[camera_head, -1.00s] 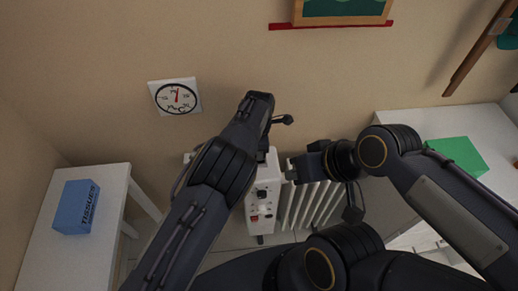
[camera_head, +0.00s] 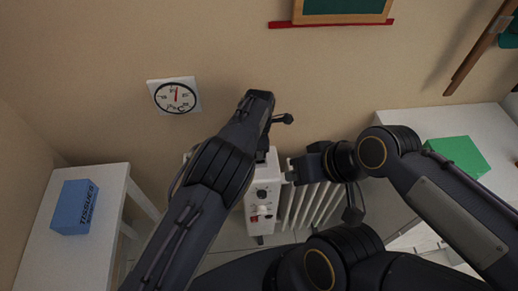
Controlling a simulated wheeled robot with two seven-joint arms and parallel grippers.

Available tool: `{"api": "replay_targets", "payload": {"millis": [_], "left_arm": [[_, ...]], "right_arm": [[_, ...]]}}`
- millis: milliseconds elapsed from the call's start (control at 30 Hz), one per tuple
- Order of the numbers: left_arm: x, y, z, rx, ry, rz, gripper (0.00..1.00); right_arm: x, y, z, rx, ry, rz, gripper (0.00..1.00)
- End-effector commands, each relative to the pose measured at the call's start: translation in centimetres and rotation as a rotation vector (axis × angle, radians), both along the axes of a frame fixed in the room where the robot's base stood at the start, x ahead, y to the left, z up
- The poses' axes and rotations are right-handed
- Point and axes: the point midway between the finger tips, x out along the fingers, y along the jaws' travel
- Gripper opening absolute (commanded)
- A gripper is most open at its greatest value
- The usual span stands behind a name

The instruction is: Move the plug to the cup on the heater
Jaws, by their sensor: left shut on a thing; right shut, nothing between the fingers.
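The white heater (camera_head: 310,205) stands against the wall at the centre. Its control panel (camera_head: 262,192) has dark knobs and red marks, with a small pale shape over the lower part that I cannot identify. My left gripper (camera_head: 263,152) points down over the heater's panel end, mostly hidden by my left arm. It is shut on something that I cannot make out. My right gripper (camera_head: 289,173) is shut and empty, just right of the panel, in front of the heater's ribs. I cannot make out the plug or the cup; my arms cover part of the heater.
A white table (camera_head: 105,190) at the left holds a blue tissue box (camera_head: 75,207). A white surface (camera_head: 420,118) at the right holds a green box (camera_head: 458,155). A thermometer dial (camera_head: 175,96) hangs on the wall, with a red ledge (camera_head: 330,24) higher up.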

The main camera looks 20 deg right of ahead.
Motion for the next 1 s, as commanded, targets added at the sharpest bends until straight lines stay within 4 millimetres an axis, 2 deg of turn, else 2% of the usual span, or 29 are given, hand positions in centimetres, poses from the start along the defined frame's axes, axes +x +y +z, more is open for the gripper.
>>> {"api": "replay_targets", "payload": {"millis": [467, 1000], "left_arm": [[0.0, 0.0, -0.2, 0.0, 0.0, 0.001, 0.0], [0.0, 0.0, -1.6, 0.0, 0.001, 0.001, 0.0]], "right_arm": [[0.0, 0.0, -0.3, 0.0, 0.0, 0.0, 0.0], [0.0, 0.0, -1.3, 0.0, 0.0, 0.0, 0.0]]}}
